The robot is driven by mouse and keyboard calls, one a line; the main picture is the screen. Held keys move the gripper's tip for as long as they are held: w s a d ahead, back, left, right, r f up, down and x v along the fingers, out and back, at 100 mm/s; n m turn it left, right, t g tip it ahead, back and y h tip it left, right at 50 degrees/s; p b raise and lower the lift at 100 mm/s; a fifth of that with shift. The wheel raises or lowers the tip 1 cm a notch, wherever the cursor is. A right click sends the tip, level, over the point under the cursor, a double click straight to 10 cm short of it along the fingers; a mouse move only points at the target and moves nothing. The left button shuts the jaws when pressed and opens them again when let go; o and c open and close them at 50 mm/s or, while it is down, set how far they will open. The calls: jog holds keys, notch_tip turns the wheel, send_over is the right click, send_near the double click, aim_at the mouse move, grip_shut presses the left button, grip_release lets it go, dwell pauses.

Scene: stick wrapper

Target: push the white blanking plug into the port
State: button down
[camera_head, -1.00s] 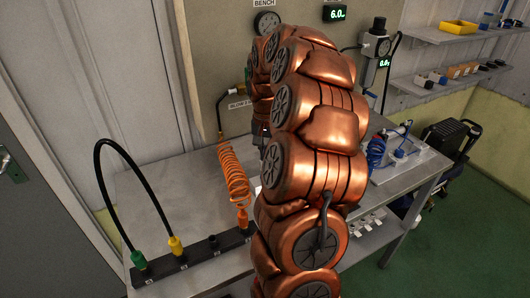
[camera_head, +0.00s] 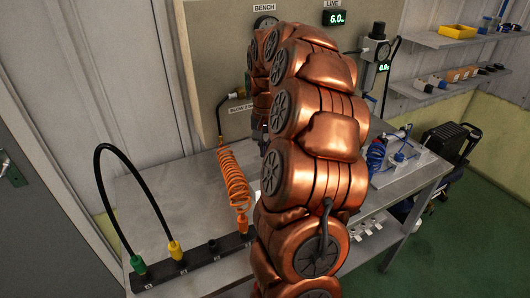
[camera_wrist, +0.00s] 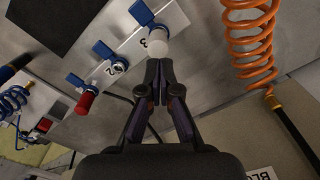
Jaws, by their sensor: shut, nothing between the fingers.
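The white blanking plug (camera_wrist: 168,44) shows in the wrist view at the port beside the label 3 on the pale manifold plate (camera_wrist: 133,46). How deep it sits in the port cannot be told, because its body covers the opening. My gripper (camera_wrist: 158,64) is shut and empty, with its fingertips right at the plug's rounded near end. Whether they touch it is unclear. In the head view my copper-coloured arm hides the gripper, the plug and the port.
Blue valve handles (camera_wrist: 142,12) stand along the manifold, with an open port (camera_wrist: 119,67) and a red plug (camera_wrist: 85,103) beside it. An orange coiled hose (camera_wrist: 250,45) hangs close on the right. A black rail (camera_head: 190,262) with hose fittings lies on the bench (camera_head: 135,205).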

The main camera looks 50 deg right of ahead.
notch_tip(320, 180, up, 12)
jog(key=shift+f, duration=0.2)
dwell(0.4)
dwell(0.4)
jog(key=s+a+f+n, duration=0.1)
jog(key=s+a+n, duration=0.15)
jog(key=a, duration=0.75)
jog(key=s+a+f+n, duration=0.15)
jog(key=a+n, duration=0.25)
jog(key=a, duration=0.6)
jog(key=s+a+f+n, duration=0.1)
jog(key=s+a+f, duration=0.2)
jog(key=s, duration=0.3)
jog(key=s+a+f+n+g, duration=0.1)
jog(key=s+a+f+n, duration=0.1)
jog(key=s+a, duration=0.3)
jog(key=s+a+f+n, duration=0.1)
jog(key=s+a+f, duration=0.3)
jog(key=s, duration=0.4)
jog(key=shift+s+a+f+n+g, duration=0.2)
jog(key=shift+s+a+n+g, duration=0.1)
jog(key=shift+s+n+g, duration=0.1)
